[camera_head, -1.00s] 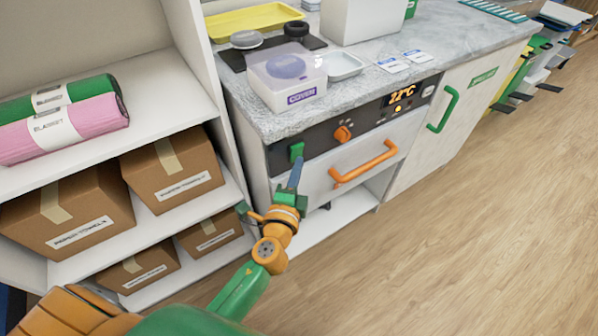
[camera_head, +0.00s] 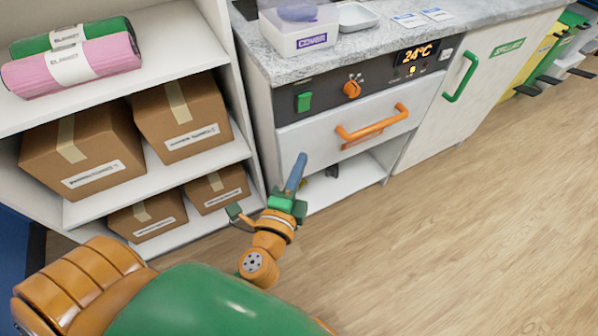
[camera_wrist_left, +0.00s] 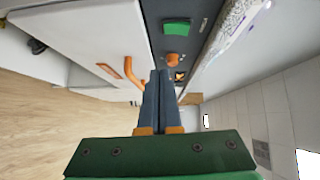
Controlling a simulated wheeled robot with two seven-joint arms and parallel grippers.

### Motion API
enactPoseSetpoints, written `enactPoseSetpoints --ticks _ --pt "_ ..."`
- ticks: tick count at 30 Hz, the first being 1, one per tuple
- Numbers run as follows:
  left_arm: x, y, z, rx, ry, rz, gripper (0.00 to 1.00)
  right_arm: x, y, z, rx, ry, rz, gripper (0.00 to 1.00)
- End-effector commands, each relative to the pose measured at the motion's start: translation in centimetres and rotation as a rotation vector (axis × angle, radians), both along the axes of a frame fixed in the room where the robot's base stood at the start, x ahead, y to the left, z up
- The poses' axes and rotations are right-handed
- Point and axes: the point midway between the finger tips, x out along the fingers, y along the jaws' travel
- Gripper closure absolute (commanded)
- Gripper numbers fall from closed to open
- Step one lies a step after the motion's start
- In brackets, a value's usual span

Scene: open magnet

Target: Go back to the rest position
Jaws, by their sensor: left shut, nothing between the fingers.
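My left gripper (camera_head: 299,160) is in front of the white drawer below the control panel, at its left side in the head view. Its blue fingers are together with nothing between them; they also show in the left wrist view (camera_wrist_left: 159,75). The fingertips appear apart from the green switch (camera_head: 304,102) and from the orange drawer handle (camera_head: 372,122). The switch (camera_wrist_left: 177,27) and handle (camera_wrist_left: 133,72) show beyond the fingers in the wrist view. My right gripper is not in view.
A white shelf (camera_head: 190,65) with cardboard boxes (camera_head: 182,116) and rolled blankets (camera_head: 72,60) stands on the left. The counter (camera_head: 385,40) carries a clear box marked COVER (camera_head: 300,35). A green-handled cabinet (camera_head: 480,85) is at right. The wood floor (camera_head: 450,230) is clear.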

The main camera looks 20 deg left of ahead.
Motion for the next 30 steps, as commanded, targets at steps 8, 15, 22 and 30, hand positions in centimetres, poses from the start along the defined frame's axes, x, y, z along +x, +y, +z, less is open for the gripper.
enactPoseSetpoints --ticks 8,15,22,30 --pt "-0.7 -0.1 0.0 0.000 0.000 0.000 1.00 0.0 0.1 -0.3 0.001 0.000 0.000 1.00" --pt "-0.7 -0.1 0.0 0.000 0.000 0.000 1.00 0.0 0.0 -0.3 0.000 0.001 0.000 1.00" --pt "-1.2 -1.0 -9.1 -0.144 0.222 -0.029 1.00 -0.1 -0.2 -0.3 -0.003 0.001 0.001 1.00" --pt "-13.0 0.2 -32.0 -0.669 0.852 0.229 1.00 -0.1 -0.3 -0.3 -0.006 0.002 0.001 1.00"
